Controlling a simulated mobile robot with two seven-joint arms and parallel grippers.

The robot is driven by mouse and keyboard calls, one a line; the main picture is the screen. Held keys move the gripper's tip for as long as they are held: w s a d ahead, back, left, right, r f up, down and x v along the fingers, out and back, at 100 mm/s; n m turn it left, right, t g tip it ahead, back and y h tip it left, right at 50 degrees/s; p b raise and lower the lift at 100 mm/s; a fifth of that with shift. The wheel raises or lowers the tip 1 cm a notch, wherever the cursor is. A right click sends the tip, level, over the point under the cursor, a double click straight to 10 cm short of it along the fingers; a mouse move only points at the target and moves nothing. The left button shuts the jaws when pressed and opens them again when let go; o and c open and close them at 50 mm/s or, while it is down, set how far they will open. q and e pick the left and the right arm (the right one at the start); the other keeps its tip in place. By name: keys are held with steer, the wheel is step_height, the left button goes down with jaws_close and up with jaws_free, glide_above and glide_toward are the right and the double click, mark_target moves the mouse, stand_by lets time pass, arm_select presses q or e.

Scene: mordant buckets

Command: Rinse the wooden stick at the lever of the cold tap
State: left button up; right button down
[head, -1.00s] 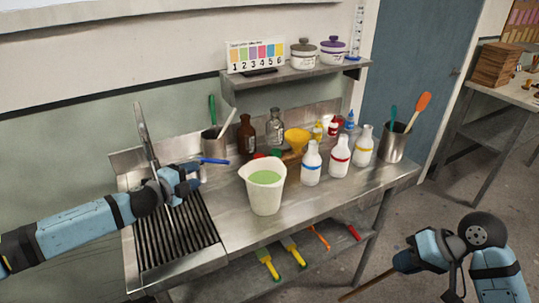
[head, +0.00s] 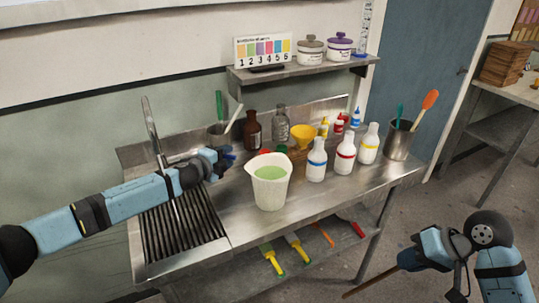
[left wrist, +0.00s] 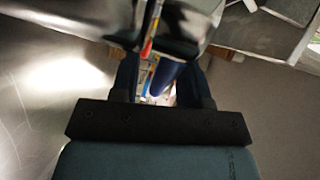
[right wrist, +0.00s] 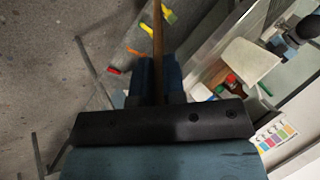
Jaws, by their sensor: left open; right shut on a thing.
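The wooden stick (head: 371,283) is a thin brown rod, low at the right in the head view. My right gripper (head: 418,257) is shut on it, well away from the sink. The stick (right wrist: 157,40) runs up between the right fingers in the right wrist view. The metal tap (head: 152,128) rises at the back of the ribbed sink (head: 160,240). My left gripper (head: 222,163) is open beside the tap. A blue part, apparently the cold lever (left wrist: 165,77), shows between its fingers; I cannot tell if they touch it. The gripper mostly hides this lever in the head view.
A white bucket of green liquid (head: 270,187) stands just right of my left gripper. Bottles (head: 317,160), a yellow funnel (head: 303,133) and metal cups (head: 398,140) fill the counter's back and right. A shelf (head: 300,72) hangs above. Floor near my right gripper is clear.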

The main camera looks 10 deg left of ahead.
arm_select(q)
jaws_close()
